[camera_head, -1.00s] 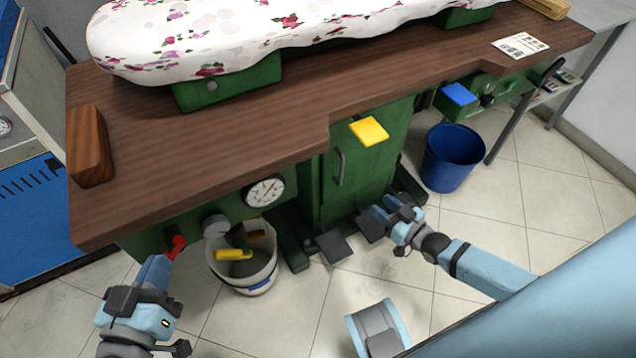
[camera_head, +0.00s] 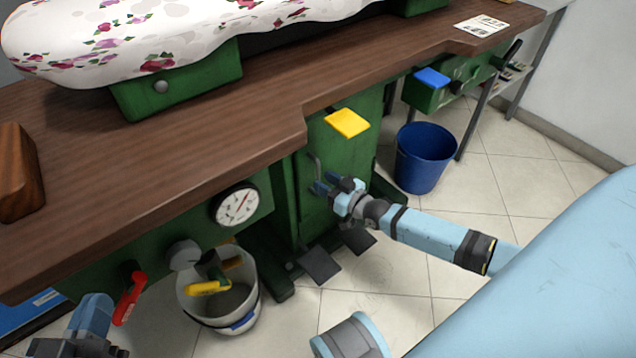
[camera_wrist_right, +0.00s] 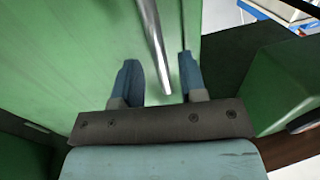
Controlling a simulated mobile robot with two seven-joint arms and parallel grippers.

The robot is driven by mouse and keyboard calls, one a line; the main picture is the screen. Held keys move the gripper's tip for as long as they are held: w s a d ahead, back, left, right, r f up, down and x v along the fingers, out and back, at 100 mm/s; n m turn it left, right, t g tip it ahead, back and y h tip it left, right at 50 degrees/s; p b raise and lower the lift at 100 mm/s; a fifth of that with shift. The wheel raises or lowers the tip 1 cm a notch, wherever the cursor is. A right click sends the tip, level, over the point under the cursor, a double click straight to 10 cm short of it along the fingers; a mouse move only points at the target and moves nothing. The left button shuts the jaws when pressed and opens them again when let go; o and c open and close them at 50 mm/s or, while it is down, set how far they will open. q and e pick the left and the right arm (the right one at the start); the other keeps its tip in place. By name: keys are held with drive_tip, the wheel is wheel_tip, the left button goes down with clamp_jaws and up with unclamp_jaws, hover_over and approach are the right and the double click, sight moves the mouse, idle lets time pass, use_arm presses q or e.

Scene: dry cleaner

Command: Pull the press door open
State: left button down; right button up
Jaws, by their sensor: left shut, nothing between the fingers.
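The press door (camera_head: 345,160) is the green panel under the wooden worktop in the head view, and it looks closed. It also fills much of the right wrist view (camera_wrist_right: 70,70). Its metal handle (camera_head: 313,163) is a thin vertical bar. My left gripper (camera_head: 95,300) is shut and empty at the lower left, near a red-handled lever (camera_head: 128,298).
The wooden worktop (camera_head: 200,150) overhangs the door. A white bucket (camera_head: 252,315) and dark pedals (camera_head: 320,265) stand below. A blue bin (camera_head: 422,160) is to the right. Tiled floor in front of the door is partly free.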

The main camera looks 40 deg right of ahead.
drive_tip(key=shift+b+x, duration=0.3)
drive_tip(key=shift+x, duration=0.8)
use_arm(q)
drive_tip(key=shift+w+a+r+m, duration=0.2)
drive_tip(key=shift+w+m, duration=0.1)
drive_tip(key=shift+m, duration=0.1)
use_arm(e)
drive_tip(key=shift+w+a, duration=0.1)
drive_tip(key=shift+w, duration=0.25)
drive_tip(key=shift+c, duration=0.4)
clamp_jaws()
use_arm(q)
drive_tip(key=shift+f, duration=0.1)
use_arm(e)
drive_tip(key=shift+s, duration=0.1)
